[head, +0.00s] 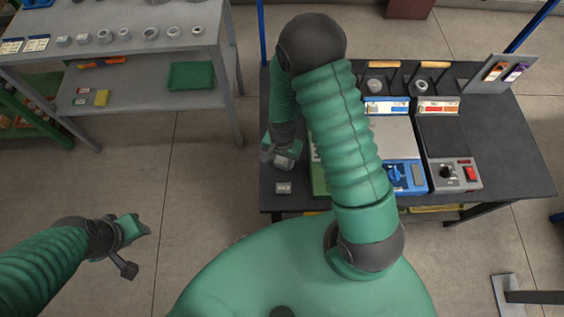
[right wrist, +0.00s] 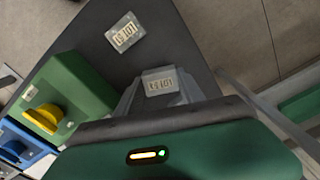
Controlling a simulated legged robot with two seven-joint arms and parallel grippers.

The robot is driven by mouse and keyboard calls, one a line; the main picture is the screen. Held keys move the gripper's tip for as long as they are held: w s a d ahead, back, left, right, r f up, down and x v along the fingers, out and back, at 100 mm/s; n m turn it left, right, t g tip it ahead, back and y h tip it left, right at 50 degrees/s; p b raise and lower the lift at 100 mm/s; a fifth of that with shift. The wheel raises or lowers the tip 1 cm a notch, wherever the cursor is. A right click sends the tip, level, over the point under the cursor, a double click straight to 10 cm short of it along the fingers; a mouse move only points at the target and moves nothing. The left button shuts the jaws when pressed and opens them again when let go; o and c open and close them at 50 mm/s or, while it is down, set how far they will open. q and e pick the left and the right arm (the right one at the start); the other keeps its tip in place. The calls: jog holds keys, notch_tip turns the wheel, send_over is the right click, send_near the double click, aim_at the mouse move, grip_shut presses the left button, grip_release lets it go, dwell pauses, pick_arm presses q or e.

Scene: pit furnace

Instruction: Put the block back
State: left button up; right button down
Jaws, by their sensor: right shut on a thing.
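My right gripper (head: 284,162) reaches over the left end of the dark table. It is shut on a small grey block with a printed label (right wrist: 160,84), which shows between the fingers in the right wrist view. A second light grey labelled piece (head: 283,188) lies flat on the dark table near the front left corner. It also shows in the right wrist view (right wrist: 124,36), apart from the held block. I cannot tell how high the held block is above the table. My left gripper (head: 137,228) is over the floor, away from the table; its fingers are too unclear to judge.
On the dark table (head: 505,160) stand a green unit with a yellow knob (right wrist: 47,116), a blue unit (head: 402,175) and a grey unit with a red switch (head: 448,173). My right arm hides part of them. A grey shelf (head: 150,60) with small parts stands left; floor between is clear.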

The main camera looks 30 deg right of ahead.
jog(key=shift+s+f, duration=0.15)
jog(key=shift+f, duration=1)
jog(key=c, duration=0.7)
grip_release()
jog(key=shift+d, duration=0.1)
notch_tip(320, 180, up, 12)
jog(key=p, duration=0.1)
notch_tip(320, 180, up, 10)
jog(key=n+t, duration=0.3)
jog(key=n, duration=0.8)
send_over(283, 162)
jog(key=s+a, duration=0.4)
jog(key=a, duration=0.1)
jog(key=shift+s+d+f, duration=0.1)
jog(key=shift+d, duration=0.15)
